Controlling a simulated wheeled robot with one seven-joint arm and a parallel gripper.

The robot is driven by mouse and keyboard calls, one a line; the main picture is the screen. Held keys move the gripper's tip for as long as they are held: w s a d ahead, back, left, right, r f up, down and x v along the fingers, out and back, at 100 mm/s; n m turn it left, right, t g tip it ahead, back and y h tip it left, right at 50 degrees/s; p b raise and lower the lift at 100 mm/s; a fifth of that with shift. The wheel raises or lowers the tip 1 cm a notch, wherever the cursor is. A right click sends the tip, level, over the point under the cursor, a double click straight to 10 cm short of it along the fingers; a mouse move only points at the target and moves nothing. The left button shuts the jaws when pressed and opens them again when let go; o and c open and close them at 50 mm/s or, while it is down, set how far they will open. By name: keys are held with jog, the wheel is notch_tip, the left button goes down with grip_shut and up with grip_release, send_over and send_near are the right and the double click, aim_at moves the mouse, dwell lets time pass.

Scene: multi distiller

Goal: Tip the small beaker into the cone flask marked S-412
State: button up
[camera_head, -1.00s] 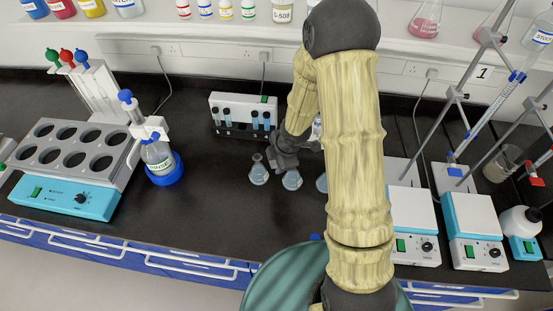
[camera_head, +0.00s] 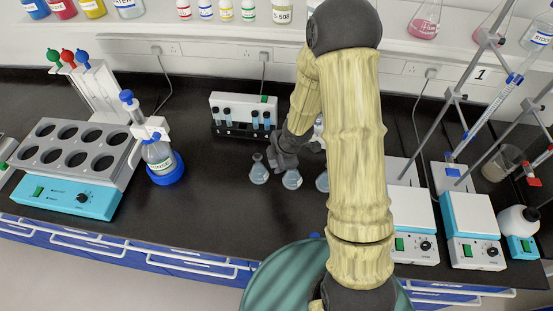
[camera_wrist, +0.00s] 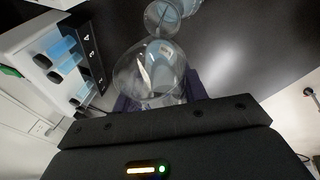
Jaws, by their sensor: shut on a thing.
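My gripper (camera_head: 284,160) is low over the bench, in front of the white tube rack. In the wrist view my gripper (camera_wrist: 160,92) is shut on a clear glass beaker (camera_wrist: 138,74). The beaker's contents are hard to tell, and the head view hides it behind the gripper. Cone flasks with pale blue liquid stand in a row: a left one (camera_head: 259,174), a middle one (camera_head: 292,180) just below the gripper, and a right one (camera_head: 321,183) partly behind my arm. One flask (camera_wrist: 163,18) shows just beyond the beaker in the wrist view. I cannot read S-412 on any.
The white tube rack (camera_head: 243,104) stands close behind the gripper; it also shows in the wrist view (camera_wrist: 45,45). Hotplates (camera_head: 468,218) and stands are to the right. Bench left of the flasks is clear.

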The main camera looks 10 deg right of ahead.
jog(key=shift+d+r+p, duration=0.1)
jog(key=shift+d+p, duration=0.05)
jog(key=shift+p, duration=0.2)
jog(key=shift+s, duration=0.15)
jog(key=shift+w+y+p, duration=0.2)
jog(key=shift+y+p, duration=0.1)
jog(key=shift+p, duration=0.25)
jog(key=shift+r+y+p, duration=0.35)
jog(key=shift+y+p, duration=0.35)
jog(key=shift+p, duration=0.9)
jog(key=shift+f, duration=0.1)
jog(key=b, duration=0.2)
jog(key=shift+f+h+b, duration=0.4)
jog(key=shift+h+b, duration=0.4)
jog(key=shift+b, duration=0.25)
jog(key=shift+r, duration=0.15)
